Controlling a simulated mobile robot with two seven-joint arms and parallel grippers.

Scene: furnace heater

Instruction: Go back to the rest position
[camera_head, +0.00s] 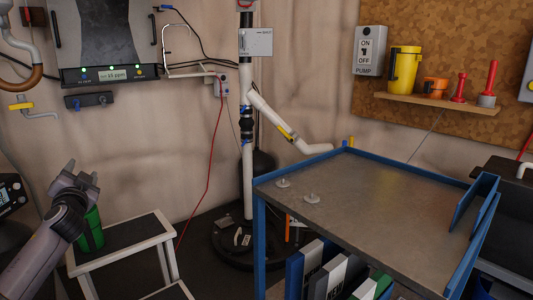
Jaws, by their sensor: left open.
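My left gripper (82,177) is at the lower left, at the end of my grey arm. It is open, with nothing visible between its fingers. It points up and away from me, in front of the wall. A green object (93,236) shows just behind and below it, at the left end of the step stool's dark top. My arm partly covers the green object. My right gripper is not in view.
A white-framed step stool (125,235) stands beside my left arm. A blue-edged metal cart (390,205) with two small pale pieces on top fills the right. A white pipe (247,160) rises from a round black base behind. A shelf (435,102) holds yellow, orange and red items.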

